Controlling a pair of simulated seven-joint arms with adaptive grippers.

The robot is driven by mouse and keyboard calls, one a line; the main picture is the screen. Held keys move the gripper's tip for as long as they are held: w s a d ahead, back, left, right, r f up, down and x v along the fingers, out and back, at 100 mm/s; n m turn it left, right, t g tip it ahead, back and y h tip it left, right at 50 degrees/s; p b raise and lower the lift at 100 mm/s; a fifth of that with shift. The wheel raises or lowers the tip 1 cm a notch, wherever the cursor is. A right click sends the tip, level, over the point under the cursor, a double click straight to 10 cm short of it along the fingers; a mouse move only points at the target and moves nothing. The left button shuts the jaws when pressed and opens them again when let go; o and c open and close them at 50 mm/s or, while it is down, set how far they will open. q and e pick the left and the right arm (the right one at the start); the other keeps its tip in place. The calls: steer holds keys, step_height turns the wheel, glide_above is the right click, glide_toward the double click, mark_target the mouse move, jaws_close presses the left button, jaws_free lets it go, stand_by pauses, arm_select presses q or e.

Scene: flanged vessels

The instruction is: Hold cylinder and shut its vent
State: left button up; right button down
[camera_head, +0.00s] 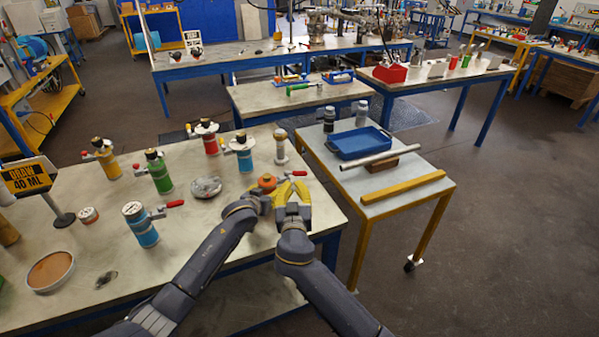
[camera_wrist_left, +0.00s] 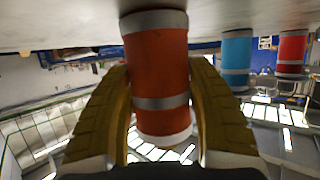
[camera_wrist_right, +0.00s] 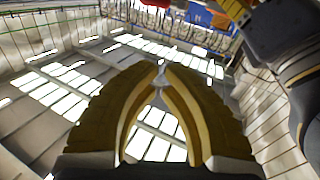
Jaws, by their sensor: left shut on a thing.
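The orange cylinder (camera_head: 267,182) stands near the right edge of the main table. It fills the middle of the left wrist view (camera_wrist_left: 160,75), with pale bands. My left gripper (camera_wrist_left: 160,100) is shut on it, with a yellow finger on each side. A red vent handle (camera_head: 298,173) shows just right of the cylinder, partly behind my right fingers. My right gripper (camera_head: 292,184) is right beside the cylinder. In the right wrist view its fingertips (camera_wrist_right: 161,73) come together with nothing clear between them. I cannot tell whether they touch the handle.
Red (camera_head: 207,139), blue (camera_head: 243,154), green (camera_head: 159,175), yellow (camera_head: 107,160) and light blue (camera_head: 140,226) vessels stand to the left. A white vessel (camera_head: 280,148) stands behind the orange cylinder. A side table (camera_head: 340,186) at right holds a blue tray (camera_head: 359,143), a pipe and a yellow bar.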

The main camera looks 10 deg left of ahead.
steer(key=m+h, duration=0.1)
steer(key=m, duration=0.1)
glide_toward(296, 173)
steer(key=w+r, duration=0.4)
steer(key=w, duration=0.2)
steer(key=shift+w+d+f, duration=0.15)
steer(key=shift+w+f, duration=0.6)
steer(key=shift+w, duration=0.3)
steer(key=shift+w+a+n+y, duration=0.2)
steer(key=shift+n+y, duration=0.1)
steer(key=shift+n, duration=0.1)
